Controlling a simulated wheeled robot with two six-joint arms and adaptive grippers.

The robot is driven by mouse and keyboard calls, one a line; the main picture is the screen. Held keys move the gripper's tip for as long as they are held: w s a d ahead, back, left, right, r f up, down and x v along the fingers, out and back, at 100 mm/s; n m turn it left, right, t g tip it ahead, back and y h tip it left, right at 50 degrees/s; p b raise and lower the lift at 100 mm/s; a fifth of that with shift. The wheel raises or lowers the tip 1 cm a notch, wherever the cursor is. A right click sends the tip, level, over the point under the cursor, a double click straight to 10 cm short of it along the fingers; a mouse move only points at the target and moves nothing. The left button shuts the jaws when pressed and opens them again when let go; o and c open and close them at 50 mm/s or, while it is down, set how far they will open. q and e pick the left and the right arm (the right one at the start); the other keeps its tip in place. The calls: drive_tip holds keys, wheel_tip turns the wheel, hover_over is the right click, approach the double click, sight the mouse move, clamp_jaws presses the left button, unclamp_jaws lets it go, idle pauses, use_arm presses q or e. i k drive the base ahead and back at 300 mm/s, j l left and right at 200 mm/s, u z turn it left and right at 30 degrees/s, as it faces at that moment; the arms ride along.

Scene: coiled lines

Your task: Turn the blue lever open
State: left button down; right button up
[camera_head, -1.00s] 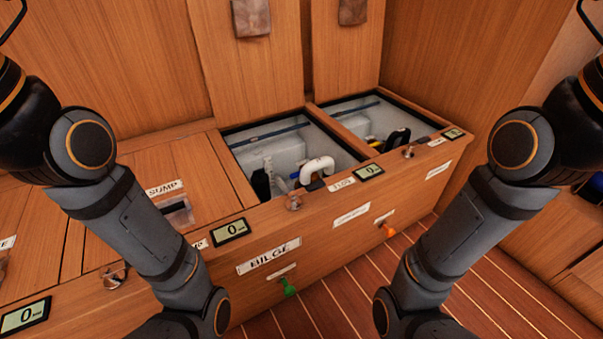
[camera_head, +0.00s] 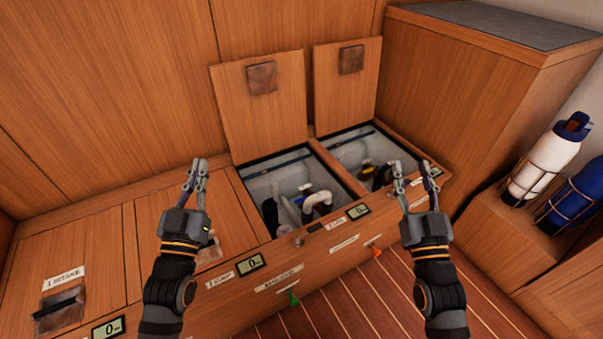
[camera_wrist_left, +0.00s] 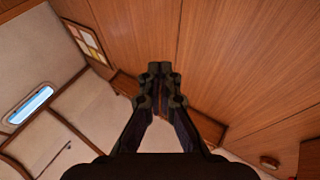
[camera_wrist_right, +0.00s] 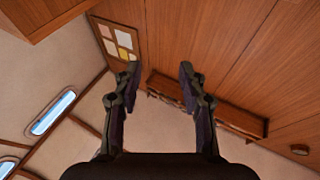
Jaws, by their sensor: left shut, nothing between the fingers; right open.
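A small blue part (camera_head: 306,187), perhaps the blue lever, shows beside a white bent pipe (camera_head: 318,201) inside the open left compartment. It is too small to make out its position. My left gripper (camera_head: 197,166) is shut and empty, raised left of this compartment; its closed fingers also show in the left wrist view (camera_wrist_left: 160,70). My right gripper (camera_head: 411,168) is open and empty, in front of the right open compartment's right side; its parted fingers show in the right wrist view (camera_wrist_right: 160,70). Neither gripper touches the pipework.
Two hatch lids (camera_head: 262,105) stand raised behind the openings. A green handle (camera_head: 292,298) and an orange handle (camera_head: 376,251) stick out of the front panel. A tall cabinet (camera_head: 470,100) and racked bottles (camera_head: 548,160) stand at the right. The striped floor (camera_head: 350,300) in front is clear.

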sight(303, 198)
drive_tip(key=l+u, duration=0.25)
drive_tip(key=l, duration=1.25)
drive_tip(key=i+l+u, duration=0.25)
drive_tip(key=i+l, duration=0.5)
drive_tip(key=i, duration=0.15)
